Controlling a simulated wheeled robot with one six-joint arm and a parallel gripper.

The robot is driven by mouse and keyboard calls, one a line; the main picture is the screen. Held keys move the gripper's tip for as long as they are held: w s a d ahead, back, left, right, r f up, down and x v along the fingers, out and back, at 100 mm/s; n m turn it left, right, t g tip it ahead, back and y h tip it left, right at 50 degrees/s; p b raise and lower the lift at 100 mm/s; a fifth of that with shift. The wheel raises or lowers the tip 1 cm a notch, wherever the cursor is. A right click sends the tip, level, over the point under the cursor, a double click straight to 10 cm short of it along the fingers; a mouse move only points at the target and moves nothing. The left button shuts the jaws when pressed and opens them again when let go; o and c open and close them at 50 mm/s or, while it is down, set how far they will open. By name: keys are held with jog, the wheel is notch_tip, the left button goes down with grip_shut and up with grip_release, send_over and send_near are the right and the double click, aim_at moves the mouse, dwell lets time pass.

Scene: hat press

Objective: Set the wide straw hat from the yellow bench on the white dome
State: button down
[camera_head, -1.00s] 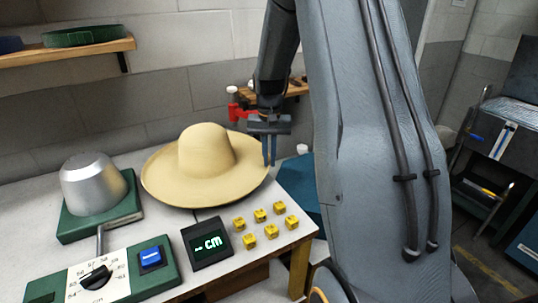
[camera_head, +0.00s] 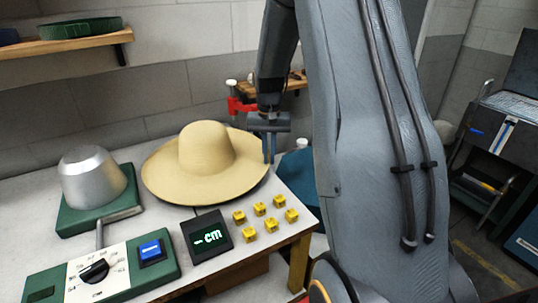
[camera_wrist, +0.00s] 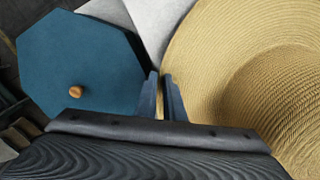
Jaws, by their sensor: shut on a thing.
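The wide straw hat (camera_head: 207,152) sits crown up on the pale top of the yellow-legged bench (camera_head: 160,228). Its brim and crown fill the right of the wrist view (camera_wrist: 215,50). My gripper (camera_head: 269,155) is at the right edge of the brim, with its fingers pointing down. In the wrist view my gripper (camera_wrist: 162,82) is shut on the brim edge; the exact contact is partly hidden. A silver-grey dome (camera_head: 92,178) stands on a green base (camera_head: 105,218) left of the hat. I see no clearly white dome.
Several yellow cubes (camera_head: 260,209), a cm display (camera_head: 207,236) and a green dial panel (camera_head: 95,272) lie in front of the hat. A red clamp (camera_head: 238,104) is behind it. A blue octagonal surface (camera_wrist: 75,55) lies beyond the bench's right side. A wall shelf (camera_head: 65,48) is upper left.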

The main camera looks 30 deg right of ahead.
jog(key=shift+f, duration=0.6)
jog(key=c, duration=1.8)
grip_release()
jog(key=shift+r, duration=0.1)
